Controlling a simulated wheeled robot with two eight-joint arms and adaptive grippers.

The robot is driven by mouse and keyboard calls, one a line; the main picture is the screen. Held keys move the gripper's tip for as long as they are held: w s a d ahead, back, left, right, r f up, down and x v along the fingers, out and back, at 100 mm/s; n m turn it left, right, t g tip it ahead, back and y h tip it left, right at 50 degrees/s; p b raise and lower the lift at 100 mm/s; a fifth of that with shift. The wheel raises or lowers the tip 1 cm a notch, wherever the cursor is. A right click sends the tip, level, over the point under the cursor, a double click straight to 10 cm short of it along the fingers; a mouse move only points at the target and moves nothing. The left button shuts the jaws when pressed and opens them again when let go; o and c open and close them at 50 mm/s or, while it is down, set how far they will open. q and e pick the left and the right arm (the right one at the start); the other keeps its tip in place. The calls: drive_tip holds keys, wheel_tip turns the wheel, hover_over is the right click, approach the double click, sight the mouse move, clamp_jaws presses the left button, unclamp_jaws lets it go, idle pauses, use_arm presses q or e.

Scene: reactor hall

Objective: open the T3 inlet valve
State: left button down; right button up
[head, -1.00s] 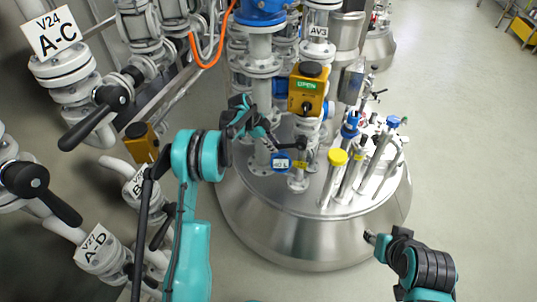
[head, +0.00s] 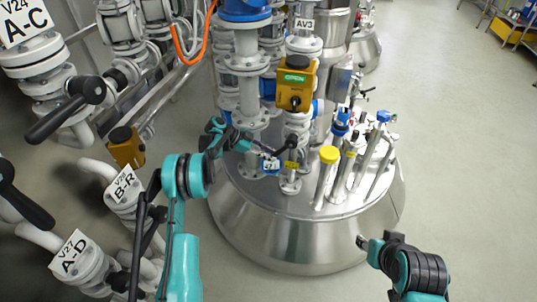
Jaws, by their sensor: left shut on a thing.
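A small valve (head: 291,158) with a yellow tag stands on the steel vessel lid, below the AV3 actuator; I cannot read T3 on it. A dark lever (head: 284,149) shows at its top. My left gripper (head: 268,151) is at the lever's left side, just above a blue-edged label (head: 270,167), and is shut on the lever. The fingers are small and dark, so the exact contact is hard to see. My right gripper (head: 362,241) is at the lower right, in front of the vessel's rim and away from the valve; its finger opening is unclear.
The yellow AV3 actuator box (head: 295,84), reading OPEN, stands close above the valve. A yellow-capped tube (head: 328,155) and several other tubes rise to the right. Black-handled valves and pipes (head: 75,262) crowd the left. The floor at right (head: 465,150) is clear.

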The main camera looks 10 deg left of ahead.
use_arm(q)
drive_tip(key=shift+f, duration=0.1)
drive_tip(key=c, duration=1.4)
unclamp_jaws()
drive_tip(key=v, duration=1.2)
